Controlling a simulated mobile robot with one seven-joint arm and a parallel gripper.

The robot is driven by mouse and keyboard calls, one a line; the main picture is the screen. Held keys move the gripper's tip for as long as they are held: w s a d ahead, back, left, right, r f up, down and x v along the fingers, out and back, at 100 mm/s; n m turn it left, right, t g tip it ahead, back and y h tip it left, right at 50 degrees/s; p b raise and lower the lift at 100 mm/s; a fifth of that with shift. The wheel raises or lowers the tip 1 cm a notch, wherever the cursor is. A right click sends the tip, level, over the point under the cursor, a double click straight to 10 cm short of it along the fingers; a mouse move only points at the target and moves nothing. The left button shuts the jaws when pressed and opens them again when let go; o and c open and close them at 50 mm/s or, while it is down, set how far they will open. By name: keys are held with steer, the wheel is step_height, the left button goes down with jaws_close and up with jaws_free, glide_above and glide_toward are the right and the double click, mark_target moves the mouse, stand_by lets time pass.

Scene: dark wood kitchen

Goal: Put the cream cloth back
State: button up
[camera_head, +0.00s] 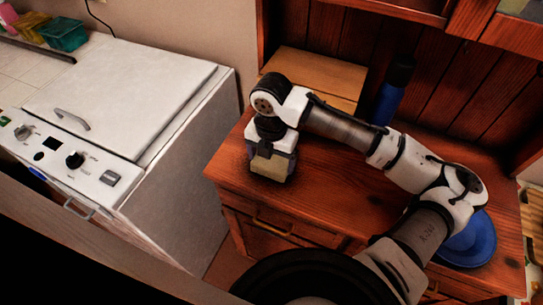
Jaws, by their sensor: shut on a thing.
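My gripper (272,168) points down over the left part of the wooden cabinet top (335,190), near its left edge. It is shut on a small cream, folded-looking thing, which I take for the cream cloth (271,166). The cloth's front face shows at the fingertips, and my gripper hides its upper part. I cannot tell whether the cloth touches the cabinet top or hangs just above it.
A wooden box or board (315,72) and a blue bottle (394,92) stand at the back. A blue plate (472,246) lies at the right, partly behind my arm. A white appliance (125,90) stands left, across a gap. A teal basket (64,34) is far left.

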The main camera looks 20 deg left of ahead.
steer(key=o, duration=0.8)
step_height(320, 180, up, 12)
steer(key=b, duration=0.1)
steer(key=shift+r+b, duration=0.2)
steer(key=shift+b, duration=0.15)
